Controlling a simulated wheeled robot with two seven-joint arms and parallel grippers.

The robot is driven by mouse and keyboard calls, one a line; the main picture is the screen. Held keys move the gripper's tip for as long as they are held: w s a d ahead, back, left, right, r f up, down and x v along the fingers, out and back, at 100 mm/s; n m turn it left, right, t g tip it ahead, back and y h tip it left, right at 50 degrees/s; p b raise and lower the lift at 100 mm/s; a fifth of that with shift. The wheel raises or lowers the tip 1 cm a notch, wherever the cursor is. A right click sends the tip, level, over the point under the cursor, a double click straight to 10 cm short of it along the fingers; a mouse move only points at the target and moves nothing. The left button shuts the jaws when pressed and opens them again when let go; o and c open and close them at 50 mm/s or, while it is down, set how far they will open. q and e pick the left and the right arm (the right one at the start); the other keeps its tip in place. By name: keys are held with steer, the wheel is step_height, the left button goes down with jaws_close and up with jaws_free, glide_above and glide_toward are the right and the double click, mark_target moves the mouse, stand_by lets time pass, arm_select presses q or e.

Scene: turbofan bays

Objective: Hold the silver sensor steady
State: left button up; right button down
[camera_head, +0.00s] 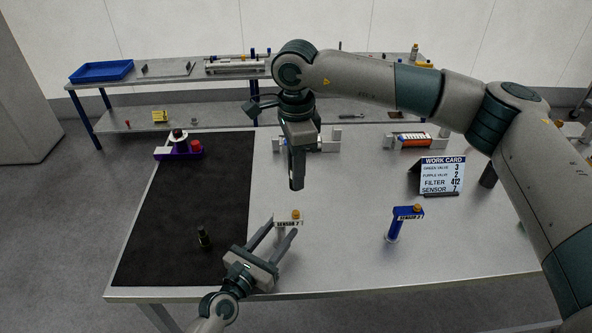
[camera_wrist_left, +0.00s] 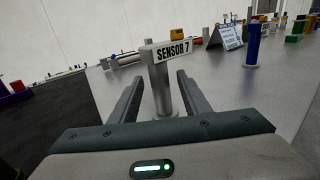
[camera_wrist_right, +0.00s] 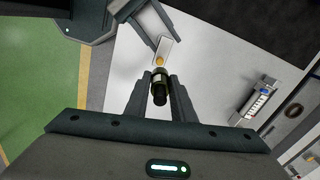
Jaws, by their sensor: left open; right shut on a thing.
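The silver sensor (camera_head: 281,233) stands upright on the table, with a white "SENSOR 7" label and an orange cap on top. In the left wrist view its post (camera_wrist_left: 161,90) is between the fingers of my left gripper (camera_wrist_left: 158,95). My left gripper (camera_head: 281,238) is open around the post, with gaps showing on both sides. My right gripper (camera_head: 297,184) points down above and behind the sensor. In the right wrist view it is shut on a dark cylindrical piece with a pale band (camera_wrist_right: 159,90). The sensor's label and orange cap (camera_wrist_right: 161,60) show beyond that piece.
A blue sensor (camera_head: 395,227) stands to the right, with a work card (camera_head: 442,172) behind it. A purple valve part (camera_head: 181,152) is at the mat's far end. The table's front right is clear.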

arm_select(q)
steer(key=v, duration=1.1)
steer(key=shift+s+a, duration=0.1)
steer(key=shift+s, duration=0.05)
arm_select(e)
steer(key=shift+s, duration=0.1)
